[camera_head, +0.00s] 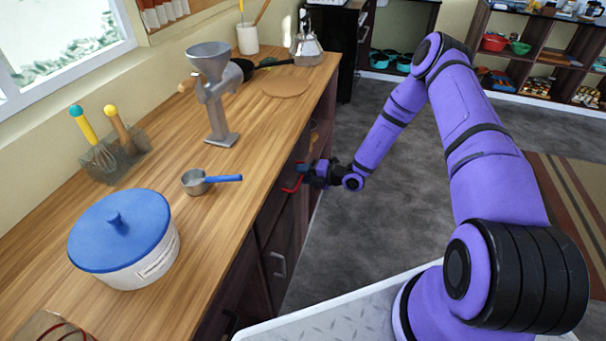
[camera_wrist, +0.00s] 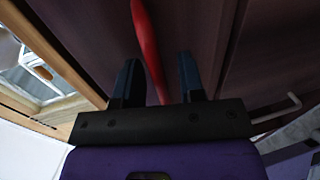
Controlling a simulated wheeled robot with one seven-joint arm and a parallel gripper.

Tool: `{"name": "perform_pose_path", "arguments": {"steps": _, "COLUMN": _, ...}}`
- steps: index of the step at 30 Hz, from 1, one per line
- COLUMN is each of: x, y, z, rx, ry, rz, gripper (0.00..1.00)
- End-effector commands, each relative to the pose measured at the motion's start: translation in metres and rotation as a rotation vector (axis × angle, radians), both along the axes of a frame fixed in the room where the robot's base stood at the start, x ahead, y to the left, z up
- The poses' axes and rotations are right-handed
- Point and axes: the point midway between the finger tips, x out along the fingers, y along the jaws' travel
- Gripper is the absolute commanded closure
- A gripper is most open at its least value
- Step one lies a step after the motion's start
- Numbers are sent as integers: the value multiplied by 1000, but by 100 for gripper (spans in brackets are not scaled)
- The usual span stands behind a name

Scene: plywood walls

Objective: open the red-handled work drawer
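The red handle (camera_head: 292,184) is on the dark cabinet front below the wooden counter's edge. In the wrist view the red handle (camera_wrist: 148,42) runs lengthwise between the two dark fingers of my gripper (camera_wrist: 158,75). The fingers stand apart, with a visible gap between the handle and the right finger; whether the left finger touches it I cannot tell. In the head view my gripper (camera_head: 305,172) is at the handle and partly hides it. The drawer front (camera_wrist: 100,30) is dark wood; no clear opening shows around it.
The counter (camera_head: 255,125) holds a blue-lidded pot (camera_head: 125,235), a measuring cup (camera_head: 196,182), a metal grinder (camera_head: 215,95) and a utensil holder (camera_head: 118,155). A grey handle (camera_head: 279,264) is on the cabinet below. Grey floor (camera_head: 350,245) beside the cabinet is clear.

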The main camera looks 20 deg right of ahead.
Motion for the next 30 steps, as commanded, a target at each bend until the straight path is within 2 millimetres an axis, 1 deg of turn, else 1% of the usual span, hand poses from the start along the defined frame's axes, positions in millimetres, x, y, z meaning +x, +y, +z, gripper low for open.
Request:
{"name": "perform_pose_path", "arguments": {"steps": 2, "x": 0, "y": 0, "z": 0, "rx": 0, "ry": 0, "rz": 0, "gripper": 64}}
{"name": "perform_pose_path", "arguments": {"steps": 3, "x": 0, "y": 0, "z": 0, "rx": 0, "ry": 0, "rz": 0, "gripper": 68}}
{"name": "perform_pose_path", "arguments": {"steps": 4, "x": 0, "y": 0, "z": 0, "rx": 0, "ry": 0, "rz": 0, "gripper": 75}}
{"name": "perform_pose_path", "arguments": {"steps": 7, "x": 0, "y": 0, "z": 0, "rx": 0, "ry": 0, "rz": 0, "gripper": 98}}
{"name": "perform_pose_path", "arguments": {"steps": 8, "x": 0, "y": 0, "z": 0, "rx": 0, "ry": 0, "rz": 0, "gripper": 100}}
{"name": "perform_pose_path", "arguments": {"steps": 15, "x": -1, "y": -2, "z": 0, "rx": 0, "ry": 0, "rz": -1, "gripper": 100}}
{"name": "perform_pose_path", "arguments": {"steps": 17, "x": -3, "y": -6, "z": 0, "rx": -1, "ry": 0, "rz": -1, "gripper": 100}}
{"name": "perform_pose_path", "arguments": {"steps": 20, "x": -10, "y": -16, "z": 0, "rx": -1, "ry": 0, "rz": -3, "gripper": 100}}
{"name": "perform_pose_path", "arguments": {"steps": 23, "x": -22, "y": -33, "z": 0, "rx": -1, "ry": 1, "rz": -5, "gripper": 100}}
{"name": "perform_pose_path", "arguments": {"steps": 26, "x": -38, "y": -55, "z": 0, "rx": -1, "ry": 2, "rz": -6, "gripper": 100}}
{"name": "perform_pose_path", "arguments": {"steps": 30, "x": -64, "y": -90, "z": 0, "rx": -1, "ry": 2, "rz": -6, "gripper": 100}}
